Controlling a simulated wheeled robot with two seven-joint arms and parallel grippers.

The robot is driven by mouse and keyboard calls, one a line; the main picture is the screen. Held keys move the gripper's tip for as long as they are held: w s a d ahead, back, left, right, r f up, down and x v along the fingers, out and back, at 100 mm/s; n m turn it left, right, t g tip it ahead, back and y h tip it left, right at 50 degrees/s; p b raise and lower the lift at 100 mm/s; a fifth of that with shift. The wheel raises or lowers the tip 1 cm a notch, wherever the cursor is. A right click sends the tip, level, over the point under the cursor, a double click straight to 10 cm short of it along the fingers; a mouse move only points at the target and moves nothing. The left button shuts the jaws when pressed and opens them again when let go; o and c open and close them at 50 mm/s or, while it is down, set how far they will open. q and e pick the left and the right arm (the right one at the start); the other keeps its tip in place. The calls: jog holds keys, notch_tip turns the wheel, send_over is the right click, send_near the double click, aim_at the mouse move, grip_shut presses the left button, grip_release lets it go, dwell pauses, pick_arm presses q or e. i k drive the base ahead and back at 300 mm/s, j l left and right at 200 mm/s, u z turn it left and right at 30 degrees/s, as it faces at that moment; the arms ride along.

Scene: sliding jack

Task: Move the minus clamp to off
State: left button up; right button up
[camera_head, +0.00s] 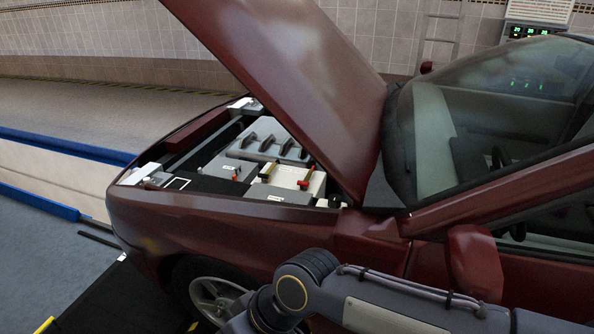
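The open engine bay of a dark red car holds a pale battery-like box (286,178). My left gripper is not in view.
The raised hood (300,80) slants over the bay's right side. A blue-edged lift (60,145) runs along the left. The bay is open from above at its left front.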

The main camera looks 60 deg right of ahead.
aim_at(266, 176)
jog(key=i+l+z, duration=0.1)
jog(key=z, duration=0.3)
jog(key=i+z, duration=0.15)
jog(key=z, duration=0.25)
jog(key=i+z, duration=0.1)
jog(key=z, duration=0.3)
jog(key=i+z, duration=0.15)
jog(key=z, duration=0.25)
jog(key=i+j+z, duration=0.1)
jog(key=z, duration=0.3)
jog(key=i+z, duration=0.35)
jog(key=i+j+z, duration=0.1)
jog(key=z, duration=0.25)
jog(key=i+j+z, duration=0.2)
jog(key=z, duration=0.15)
jog(key=l, duration=0.15)
